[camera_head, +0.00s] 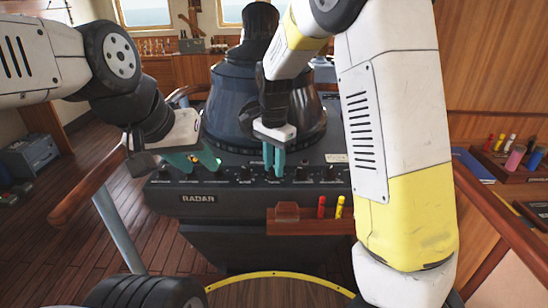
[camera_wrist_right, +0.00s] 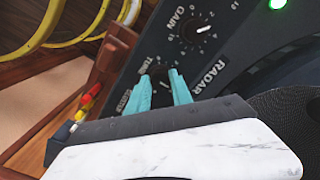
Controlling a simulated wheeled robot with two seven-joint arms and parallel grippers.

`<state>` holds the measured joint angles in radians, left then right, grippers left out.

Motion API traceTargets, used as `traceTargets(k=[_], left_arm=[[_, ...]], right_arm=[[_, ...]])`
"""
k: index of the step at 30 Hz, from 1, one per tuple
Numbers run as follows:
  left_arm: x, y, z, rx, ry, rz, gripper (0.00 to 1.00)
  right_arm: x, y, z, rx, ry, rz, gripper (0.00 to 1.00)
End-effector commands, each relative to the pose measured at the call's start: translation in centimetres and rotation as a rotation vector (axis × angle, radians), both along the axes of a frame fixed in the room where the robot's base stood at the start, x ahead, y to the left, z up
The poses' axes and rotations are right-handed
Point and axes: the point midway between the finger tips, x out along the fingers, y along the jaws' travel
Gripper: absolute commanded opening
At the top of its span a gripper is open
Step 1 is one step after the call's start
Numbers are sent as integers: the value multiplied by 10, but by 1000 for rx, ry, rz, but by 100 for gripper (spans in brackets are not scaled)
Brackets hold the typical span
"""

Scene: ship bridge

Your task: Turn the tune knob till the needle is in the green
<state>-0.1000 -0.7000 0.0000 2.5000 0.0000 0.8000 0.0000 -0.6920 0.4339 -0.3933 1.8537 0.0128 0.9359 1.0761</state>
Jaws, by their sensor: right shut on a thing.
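The radar console (camera_head: 240,197) stands ahead with a row of dark knobs along its front edge. My right gripper (camera_head: 274,172) reaches down to this row with its teal fingers close together. In the right wrist view, its fingertips (camera_wrist_right: 162,82) are shut on the dark tune knob (camera_wrist_right: 160,74), beside the TUNE label; the fingers hide much of it. My left gripper (camera_head: 204,167) is open, with its fingers apart over the console's left end. I cannot make out a needle or a green band in either view.
The gain knob (camera_wrist_right: 196,31) is near the tune knob. A green lamp (camera_wrist_right: 278,4) glows on the panel. A wooden holder (camera_head: 300,227) with red and yellow pens sits at the console's front. A wooden rail (camera_head: 88,190) runs at left.

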Motion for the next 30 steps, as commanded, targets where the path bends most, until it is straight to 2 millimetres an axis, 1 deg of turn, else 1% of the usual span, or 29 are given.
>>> traceTargets(k=[8, 30], left_arm=[[0, 0, 0, 0, 0, 0, 36], [0, 0, 0, 0, 0, 0, 36]], right_arm=[[1, 0, 1, 2, -1, 153, 0], [1, 0, 1, 1, -2, 849, 0]])
